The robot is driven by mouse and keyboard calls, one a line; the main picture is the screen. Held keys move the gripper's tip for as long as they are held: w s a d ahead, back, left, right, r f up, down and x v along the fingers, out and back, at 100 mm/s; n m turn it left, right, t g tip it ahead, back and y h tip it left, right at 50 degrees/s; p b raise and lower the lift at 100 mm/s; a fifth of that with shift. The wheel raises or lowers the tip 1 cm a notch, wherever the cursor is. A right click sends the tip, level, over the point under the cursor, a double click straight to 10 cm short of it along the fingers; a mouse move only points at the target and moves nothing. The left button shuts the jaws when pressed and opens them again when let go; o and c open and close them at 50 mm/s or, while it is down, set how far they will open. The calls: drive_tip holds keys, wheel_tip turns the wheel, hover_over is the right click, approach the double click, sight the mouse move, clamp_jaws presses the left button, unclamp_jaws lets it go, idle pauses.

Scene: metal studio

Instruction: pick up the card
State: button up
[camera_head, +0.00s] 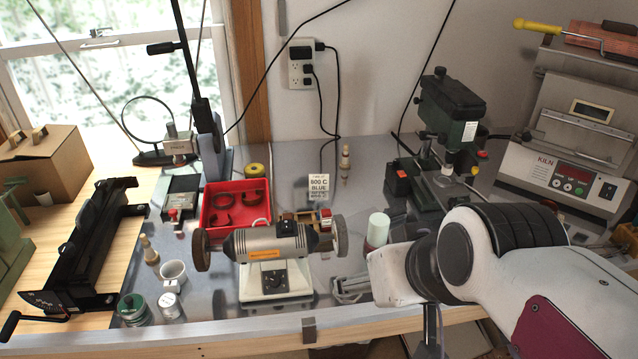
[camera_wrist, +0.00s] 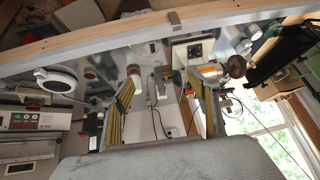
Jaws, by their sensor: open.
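The card (camera_head: 318,187) is small and white with dark print reading "600 C BLUE". In the head view it stands upright on the metal bench top, behind the bench grinder and near the wall. My gripper (camera_wrist: 165,105) shows in the wrist view with its two fingers wide apart and nothing between them. In the head view my arm is at the right front, well short of the card and to its right; the fingers are not clear there. I cannot make out the card in the wrist view.
The bench grinder (camera_head: 272,258) stands in front of the card. A red tray (camera_head: 236,228) is left of it, a small bottle (camera_head: 345,157) behind it to the right. A green drill press (camera_head: 450,120) and a kiln (camera_head: 567,150) stand at right. A white-topped jar (camera_head: 378,230) is near my arm.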

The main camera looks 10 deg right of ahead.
drive_tip(key=w+a+r+t+y, duration=0.1)
drive_tip(key=w+a+r+t, duration=0.15)
drive_tip(key=w, duration=1.05)
drive_tip(key=w+a+r+t, duration=0.1)
drive_tip(key=w+a+t, duration=0.15)
drive_tip(key=w, duration=1.05)
drive_tip(key=w+d+f+m+h, duration=0.1)
drive_tip(key=w+f+h, duration=0.1)
drive_tip(key=w+f, duration=0.3)
drive_tip(key=w+d+f+m+h, duration=0.1)
drive_tip(key=w+f, duration=0.3)
drive_tip(key=w, duration=0.9)
drive_tip(key=shift+d+f+m+t+h, duration=0.4)
drive_tip(key=shift+d+h, duration=0.1)
drive_tip(key=shift+h, duration=0.4)
drive_tip(key=shift+f, duration=0.15)
wheel_tip(320, 180, down, 8)
drive_tip(key=shift+s+r, duration=0.1)
drive_tip(key=shift+r, duration=0.05)
drive_tip(key=shift+x, duration=0.9)
